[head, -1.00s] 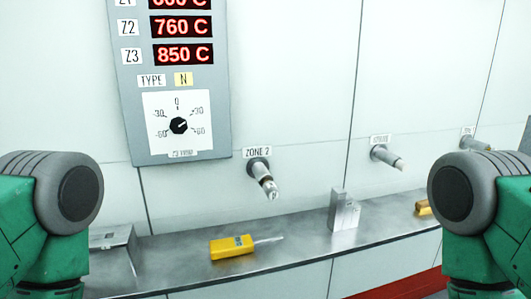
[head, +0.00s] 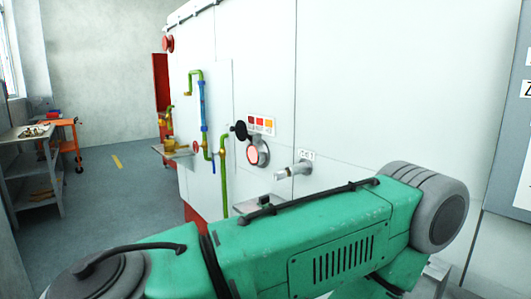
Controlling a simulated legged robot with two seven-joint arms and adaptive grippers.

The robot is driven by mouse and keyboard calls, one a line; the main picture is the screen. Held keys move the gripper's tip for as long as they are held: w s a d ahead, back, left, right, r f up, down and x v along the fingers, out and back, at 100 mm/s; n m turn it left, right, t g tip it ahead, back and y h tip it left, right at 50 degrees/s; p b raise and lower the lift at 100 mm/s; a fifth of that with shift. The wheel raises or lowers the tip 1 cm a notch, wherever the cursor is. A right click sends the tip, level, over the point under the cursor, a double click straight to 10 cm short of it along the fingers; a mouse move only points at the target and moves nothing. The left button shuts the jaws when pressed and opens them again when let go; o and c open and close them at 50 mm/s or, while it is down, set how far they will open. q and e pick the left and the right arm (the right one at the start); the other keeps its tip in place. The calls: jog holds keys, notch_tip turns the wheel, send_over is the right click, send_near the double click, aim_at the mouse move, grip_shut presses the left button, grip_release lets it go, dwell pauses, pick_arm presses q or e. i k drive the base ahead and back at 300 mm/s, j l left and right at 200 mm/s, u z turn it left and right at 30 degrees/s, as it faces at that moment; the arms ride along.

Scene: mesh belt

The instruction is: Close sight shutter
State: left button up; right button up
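The sight port (head: 258,153) is a round window with a pinkish glow, set in the white furnace wall near the middle of the head view. A dark round disc, seemingly the sight shutter (head: 240,131), sits at the port's upper left and leaves most of the port uncovered. One of my green arms crosses the lower part of the view, in front of the wall and below the port. No gripper fingers show in this view, so neither gripper's state can be seen.
A colour swatch plate (head: 262,125) is above the port. A metal stub (head: 293,170) juts out to its right. Green, yellow and blue pipes (head: 203,110) run left of it.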

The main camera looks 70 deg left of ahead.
aim_at(241, 128)
jog(key=u, duration=1.7)
jog(key=i+j+z, duration=0.1)
jog(key=i+j, duration=0.05)
jog(key=j, duration=0.1)
